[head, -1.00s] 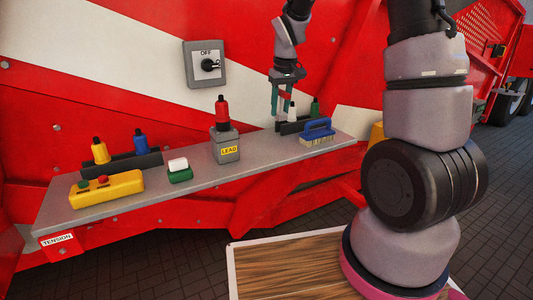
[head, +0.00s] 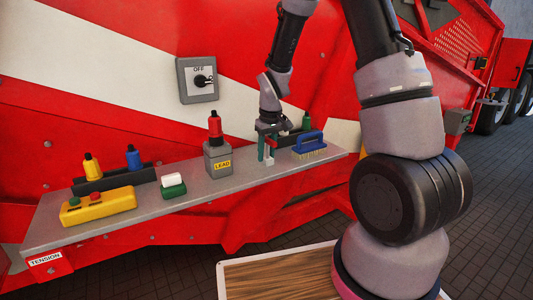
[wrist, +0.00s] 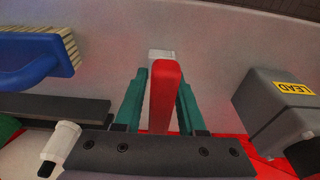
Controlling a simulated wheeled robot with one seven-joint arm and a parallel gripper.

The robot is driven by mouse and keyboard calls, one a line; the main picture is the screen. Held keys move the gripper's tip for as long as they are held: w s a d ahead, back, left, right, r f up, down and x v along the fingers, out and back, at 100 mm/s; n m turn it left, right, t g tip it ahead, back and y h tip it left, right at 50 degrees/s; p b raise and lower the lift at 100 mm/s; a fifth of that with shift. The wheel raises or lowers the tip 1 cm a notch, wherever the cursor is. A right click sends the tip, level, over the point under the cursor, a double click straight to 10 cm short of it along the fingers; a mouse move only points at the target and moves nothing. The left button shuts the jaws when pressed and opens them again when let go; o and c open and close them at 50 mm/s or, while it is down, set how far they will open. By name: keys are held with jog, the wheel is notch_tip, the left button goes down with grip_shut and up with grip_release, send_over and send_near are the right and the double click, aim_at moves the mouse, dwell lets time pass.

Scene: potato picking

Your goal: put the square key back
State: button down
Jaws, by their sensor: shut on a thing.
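My gripper (head: 267,148) points down over the grey shelf, between the LEAD block and the blue brush. Its teal fingers show in the wrist view (wrist: 162,100), shut on a red bar that looks like the square key (wrist: 165,95). A pale grey squarish end (wrist: 160,54) shows just past the red bar. In the head view the pale end (head: 269,161) shows below the fingers, close to the shelf; I cannot tell whether it touches. The fingers hide most of the key there.
The grey shelf (head: 130,212) carries the LEAD block (head: 217,162) with a red-topped item, a blue brush (head: 308,144), a dark rack (wrist: 60,108), a white bottle (wrist: 62,142), a green-and-white block (head: 172,184) and a yellow button box (head: 98,206). An OFF switch (head: 198,79) is on the panel.

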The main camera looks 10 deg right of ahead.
jog(key=shift+f, duration=0.15)
jog(key=c, duration=0.5)
grip_release()
jog(key=r, duration=0.4)
jog(key=s+r, duration=0.1)
jog(key=r, duration=0.7)
jog(key=shift+s+d, duration=0.35)
jog(key=s+d+r+m+t, duration=0.2)
jog(key=s+r+m, duration=0.2)
jog(key=s+r, duration=0.4)
jog(key=s+d+r+m+t+y, duration=0.1)
jog(key=s+d+r+m+t, duration=0.2)
jog(key=s+r, duration=0.5)
jog(key=s, duration=0.5)
jog(key=shift+s+d+r+m, duration=0.2)
jog(key=shift+r+m, duration=0.2)
